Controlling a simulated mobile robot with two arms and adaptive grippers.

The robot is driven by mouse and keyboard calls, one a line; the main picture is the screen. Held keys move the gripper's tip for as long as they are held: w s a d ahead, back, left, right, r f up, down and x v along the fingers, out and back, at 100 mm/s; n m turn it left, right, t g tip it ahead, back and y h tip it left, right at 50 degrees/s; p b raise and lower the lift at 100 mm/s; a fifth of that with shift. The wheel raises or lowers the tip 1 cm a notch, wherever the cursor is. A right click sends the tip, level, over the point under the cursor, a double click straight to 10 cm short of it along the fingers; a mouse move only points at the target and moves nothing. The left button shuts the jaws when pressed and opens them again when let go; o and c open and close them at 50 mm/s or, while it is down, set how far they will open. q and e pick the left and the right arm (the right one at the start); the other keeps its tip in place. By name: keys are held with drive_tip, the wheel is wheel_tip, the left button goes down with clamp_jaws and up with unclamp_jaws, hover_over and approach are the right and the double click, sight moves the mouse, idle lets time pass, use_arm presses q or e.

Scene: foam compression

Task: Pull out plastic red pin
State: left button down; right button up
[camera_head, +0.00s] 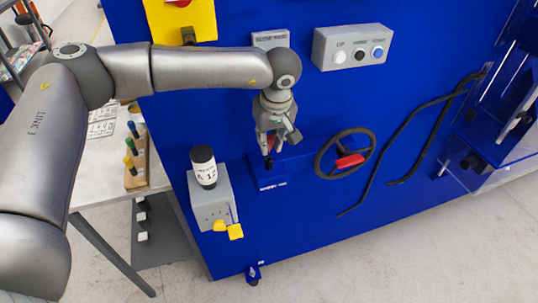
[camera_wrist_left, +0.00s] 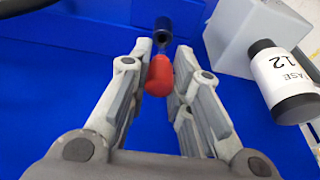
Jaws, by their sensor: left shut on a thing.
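The red pin (camera_wrist_left: 159,76) sits between the two fingers of my left gripper (camera_wrist_left: 160,82) in the left wrist view. The fingers are shut on it. Just beyond it is a dark cylindrical post (camera_wrist_left: 163,27), and a thin shaft seems to join the two. In the head view my left gripper (camera_head: 269,146) points down at a small blue bracket (camera_head: 270,180) on the blue panel. Only a sliver of red shows between the fingers there. My right gripper is in neither view.
A grey box (camera_head: 210,200) with a black-and-white labelled bottle (camera_head: 203,166) and yellow parts (camera_head: 235,231) stands left of the bracket. A black handwheel with a red handle (camera_head: 350,160) is to the right. A grey button box (camera_head: 350,46) is above.

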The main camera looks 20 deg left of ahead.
sight(268, 136)
use_arm(q)
drive_tip(key=shift+w+a+p+v, duration=0.15)
drive_tip(key=shift+p+v, duration=0.2)
drive_tip(key=shift+v, duration=0.4)
drive_tip(key=shift+w+a+p+v, duration=0.15)
drive_tip(key=shift+p+v, duration=0.2)
drive_tip(key=shift+v, duration=0.4)
drive_tip(key=shift+w+p+v, duration=0.15)
drive_tip(key=shift+p+v, duration=0.2)
drive_tip(key=shift+v, duration=0.4)
